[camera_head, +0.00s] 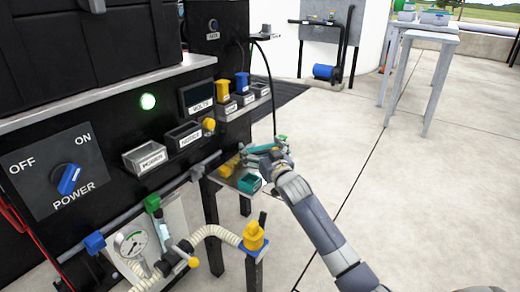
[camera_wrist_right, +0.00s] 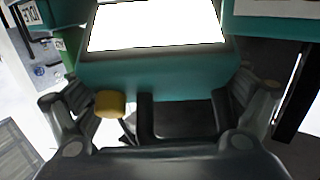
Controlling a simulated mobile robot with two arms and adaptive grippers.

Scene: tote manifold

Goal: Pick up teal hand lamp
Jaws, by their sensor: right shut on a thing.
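The teal hand lamp (camera_head: 261,149) is at my right gripper (camera_head: 278,160), over the small stand beside the black panel. In the right wrist view the lamp (camera_wrist_right: 160,76) fills the middle, with a bright white panel, a black handle and a yellow knob. My right gripper's fingers (camera_wrist_right: 165,108) lie on both sides of the handle, shut on the lamp. Whether the lamp touches the stand cannot be told. My left gripper is not in view.
A teal bin (camera_head: 249,183) and a yellow item (camera_head: 230,166) are by the stand, close to the gripper. The black panel with labelled holders (camera_head: 145,157) and a power switch (camera_head: 68,180) is at the left. A corrugated hose (camera_head: 215,232) runs below. Open floor (camera_head: 400,200) lies right.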

